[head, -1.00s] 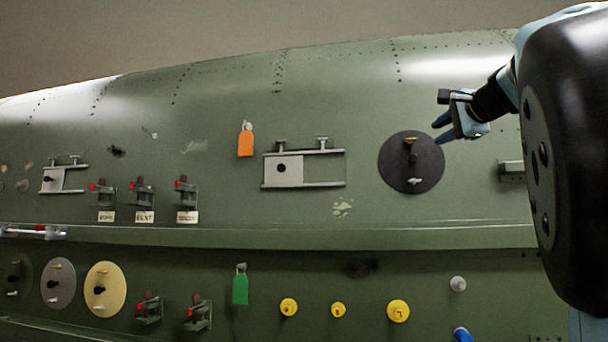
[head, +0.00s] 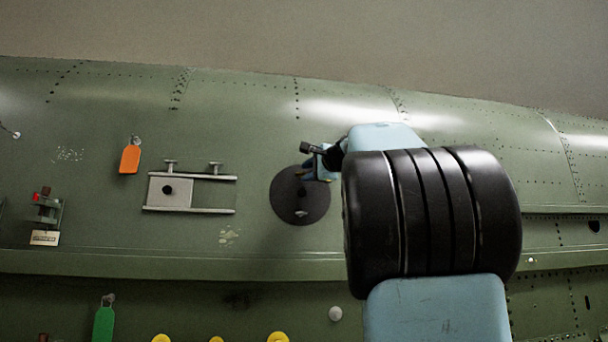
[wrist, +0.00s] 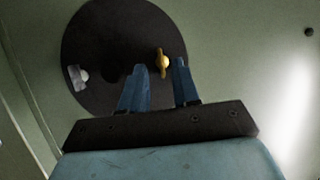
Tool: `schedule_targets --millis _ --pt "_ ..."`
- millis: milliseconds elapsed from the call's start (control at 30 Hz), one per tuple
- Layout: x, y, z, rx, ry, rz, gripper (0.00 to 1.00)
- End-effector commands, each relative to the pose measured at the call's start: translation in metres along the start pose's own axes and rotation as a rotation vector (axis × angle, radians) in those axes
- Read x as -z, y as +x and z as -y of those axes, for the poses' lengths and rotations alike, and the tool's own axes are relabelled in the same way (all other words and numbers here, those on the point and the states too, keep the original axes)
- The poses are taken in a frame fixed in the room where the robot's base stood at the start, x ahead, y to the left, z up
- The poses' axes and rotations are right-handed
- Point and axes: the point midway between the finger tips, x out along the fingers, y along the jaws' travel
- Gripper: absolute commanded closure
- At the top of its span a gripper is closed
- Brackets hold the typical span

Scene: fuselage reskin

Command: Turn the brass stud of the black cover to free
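The black cover (head: 297,207) is a round disc on the green fuselage, left of my arm in the head view. It fills the upper left of the wrist view (wrist: 95,50). Its brass stud (wrist: 162,62) shows in the wrist view near the disc's right edge; in the head view my gripper hides it. My gripper (wrist: 160,68) is open, with its two blue fingertips apart and the stud seen between them. I cannot tell whether the fingers touch the stud. A pale metal fitting (wrist: 78,77) sits on the disc's opposite side, with a dark knob (wrist: 113,70) at the middle.
A grey sliding plate on rails (head: 190,193) is left of the cover. An orange tag (head: 130,158) and a green tag (head: 103,322) hang on the skin. A grey round knob (head: 335,313) is below the cover. The skin around the cover is mostly clear.

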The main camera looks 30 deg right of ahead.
Motion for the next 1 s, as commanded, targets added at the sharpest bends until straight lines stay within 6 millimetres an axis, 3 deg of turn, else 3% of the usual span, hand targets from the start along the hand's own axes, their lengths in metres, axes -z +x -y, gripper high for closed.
schedule_targets --millis 200,533,833,1000 --pt "0.000 0.017 0.000 0.000 0.001 -0.001 0.69" --pt "0.000 0.019 0.000 0.001 0.000 0.000 0.69" --pt "0.000 0.019 0.000 0.001 0.000 0.000 0.98" --pt "0.000 0.019 0.000 0.000 0.001 0.000 1.00"
